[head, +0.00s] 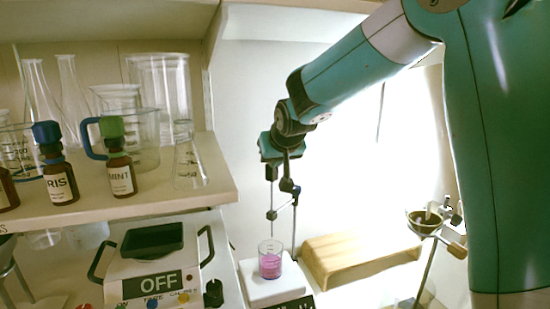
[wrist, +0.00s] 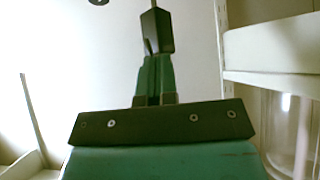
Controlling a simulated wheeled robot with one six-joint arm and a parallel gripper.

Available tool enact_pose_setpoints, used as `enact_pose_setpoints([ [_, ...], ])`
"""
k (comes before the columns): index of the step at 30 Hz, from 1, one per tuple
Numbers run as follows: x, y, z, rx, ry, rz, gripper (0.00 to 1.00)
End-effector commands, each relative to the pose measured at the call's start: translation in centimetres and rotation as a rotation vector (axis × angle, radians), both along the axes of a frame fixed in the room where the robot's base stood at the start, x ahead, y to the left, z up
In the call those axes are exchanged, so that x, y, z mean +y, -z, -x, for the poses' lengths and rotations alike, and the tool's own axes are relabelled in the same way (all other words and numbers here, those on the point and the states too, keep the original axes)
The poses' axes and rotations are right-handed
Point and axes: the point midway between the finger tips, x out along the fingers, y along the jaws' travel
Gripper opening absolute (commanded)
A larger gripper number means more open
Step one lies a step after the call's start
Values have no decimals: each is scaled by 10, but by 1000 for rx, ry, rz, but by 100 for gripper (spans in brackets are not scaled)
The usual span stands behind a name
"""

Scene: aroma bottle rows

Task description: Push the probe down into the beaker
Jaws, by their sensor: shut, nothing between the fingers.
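The glass beaker (head: 270,262) holds pink liquid and stands on a white device (head: 277,290) at the bottom centre of the head view. The thin grey probe (head: 271,198) hangs upright above the beaker, held out from a stand rod (head: 295,228). Its lower end appears above the beaker's rim. My gripper (head: 271,157) is shut and empty, just above the top of the probe; I cannot tell whether they touch.
A shelf (head: 150,205) at left holds glassware and brown bottles, including a green-capped MINT bottle (head: 119,170). Below it stands a device with an OFF sign (head: 151,284). A wooden block (head: 360,255) lies right of the beaker. A bowl on a stand (head: 424,222) is farther right.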

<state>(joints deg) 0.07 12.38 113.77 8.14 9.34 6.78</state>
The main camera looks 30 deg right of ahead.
Motion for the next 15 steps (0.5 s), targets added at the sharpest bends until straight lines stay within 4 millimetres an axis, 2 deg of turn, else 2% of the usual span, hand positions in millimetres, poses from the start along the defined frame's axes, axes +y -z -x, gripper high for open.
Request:
enact_pose_setpoints([
  [5,0,3,0,0,0,0,0],
  [8,0,13,0,0,0,0,0],
  [15,0,60,0,2,0,0,0],
])
